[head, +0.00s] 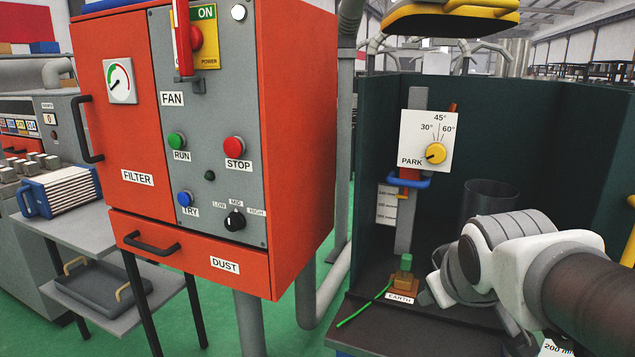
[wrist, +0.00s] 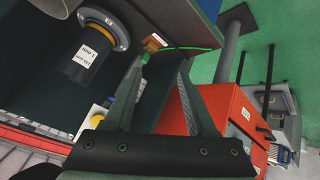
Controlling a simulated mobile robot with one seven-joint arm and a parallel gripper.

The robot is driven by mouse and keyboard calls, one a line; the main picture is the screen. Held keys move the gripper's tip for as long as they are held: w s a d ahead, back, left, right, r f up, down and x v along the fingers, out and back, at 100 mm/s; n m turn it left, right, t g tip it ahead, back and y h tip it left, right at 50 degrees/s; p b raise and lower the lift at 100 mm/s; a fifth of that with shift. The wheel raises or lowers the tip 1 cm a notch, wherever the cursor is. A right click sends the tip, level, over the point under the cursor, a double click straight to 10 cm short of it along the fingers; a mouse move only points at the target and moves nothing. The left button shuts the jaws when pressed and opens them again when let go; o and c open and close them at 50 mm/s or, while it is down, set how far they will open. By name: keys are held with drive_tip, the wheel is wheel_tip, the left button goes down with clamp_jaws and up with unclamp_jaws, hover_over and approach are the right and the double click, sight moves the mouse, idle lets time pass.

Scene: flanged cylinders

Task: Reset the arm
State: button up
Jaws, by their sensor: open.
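My arm (head: 590,285) reaches in from the right edge of the head view, over the dark bench of the booth. In the wrist view my gripper (wrist: 161,64) is open, its two grey fingers spread with nothing between them. Beyond the fingertips is the brass EARTH block with a green clamp (wrist: 148,53), apart from the fingers as far as I can tell. It also shows in the head view (head: 405,280), left of my wrist. A dark flanged cylinder (wrist: 88,55) with a white label lies left of the fingers in the wrist view.
The orange FAN cabinet (head: 305,130) stands left of the booth. A dial panel (head: 428,140) points at the back wall, above a blue handle (head: 408,182). A dark cylinder (head: 490,199) stands behind my arm. A green wire (head: 363,305) trails over the bench's front.

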drive_tip(key=s+a+f+m+g+y+p, duration=0.1)
drive_tip(key=s+a+m+g, duration=0.1)
drive_tip(key=s, duration=0.4)
drive_tip(key=s+a+f+m+g+y+p, duration=0.1)
drive_tip(key=s+a+f+m, duration=0.1)
drive_tip(key=s, duration=0.4)
wheel_tip(320, 180, up, 17)
drive_tip(key=p, duration=1.6)
drive_tip(key=shift+r+p, duration=0.15)
drive_tip(key=shift+p, duration=0.15)
